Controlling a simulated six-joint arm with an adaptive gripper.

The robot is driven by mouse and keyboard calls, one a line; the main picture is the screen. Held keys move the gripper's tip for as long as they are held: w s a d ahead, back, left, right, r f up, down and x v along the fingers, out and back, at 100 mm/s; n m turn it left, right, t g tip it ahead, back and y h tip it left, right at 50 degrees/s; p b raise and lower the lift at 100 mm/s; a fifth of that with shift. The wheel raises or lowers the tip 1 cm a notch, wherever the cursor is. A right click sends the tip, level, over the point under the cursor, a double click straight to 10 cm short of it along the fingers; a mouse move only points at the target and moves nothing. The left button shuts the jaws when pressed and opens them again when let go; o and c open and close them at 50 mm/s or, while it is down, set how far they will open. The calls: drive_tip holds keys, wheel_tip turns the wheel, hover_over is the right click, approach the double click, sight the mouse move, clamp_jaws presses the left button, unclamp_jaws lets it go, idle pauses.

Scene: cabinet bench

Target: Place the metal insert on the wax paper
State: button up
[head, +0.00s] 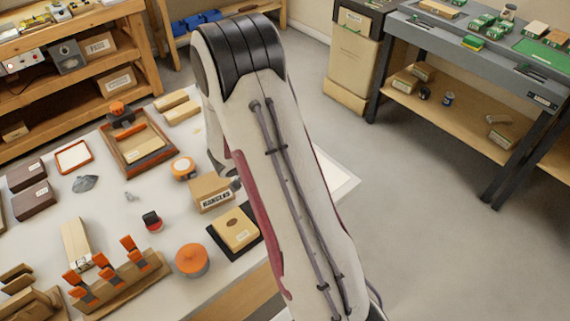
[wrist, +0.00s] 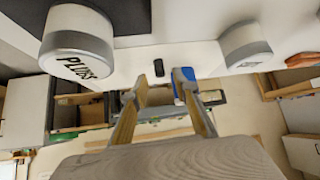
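My gripper (wrist: 164,92) shows in the wrist view with its two tan fingers apart and nothing visible between them. A blue item (wrist: 184,82) shows by the right fingertip; I cannot tell if they touch. In the head view my arm hides the gripper and part of the bench. I cannot surely identify the metal insert; a small grey piece (head: 130,197) and a larger grey piece (head: 85,183) lie on the bench.
A jar marked PLUGS (wrist: 76,42) and another white jar (wrist: 245,47) stand near the fingers in the wrist view. A cardboard box (head: 211,192), an orange round tub (head: 192,260) and a wooden tray (head: 139,150) crowd the bench. A dark small item (wrist: 158,67) lies between the jars.

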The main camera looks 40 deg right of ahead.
drive_tip(key=v, duration=0.8)
drive_tip(key=shift+a+r, duration=0.25)
drive_tip(key=shift+a, duration=0.05)
drive_tip(key=shift+s+r, duration=0.1)
drive_tip(key=s+a+r+n+y, duration=0.3)
drive_tip(key=s+a+r+n, duration=0.25)
drive_tip(key=s+r, duration=0.65)
drive_tip(key=s+a+r+n+t+y, duration=0.2)
drive_tip(key=s+a+r+n+y, duration=0.1)
drive_tip(key=a, duration=0.4)
drive_tip(key=s+a+r+n+t+y, duration=0.1)
drive_tip(key=s+a+r+n+y, duration=0.1)
drive_tip(key=s+a+r+n, duration=0.3)
drive_tip(key=s+a+n, duration=0.1)
drive_tip(key=a+n, duration=0.1)
drive_tip(key=a, duration=0.1)
drive_tip(key=shift+s+a+r+t+y, duration=0.25)
drive_tip(key=shift+s+r+t+y, duration=0.1)
drive_tip(key=shift+r+t+y, duration=0.05)
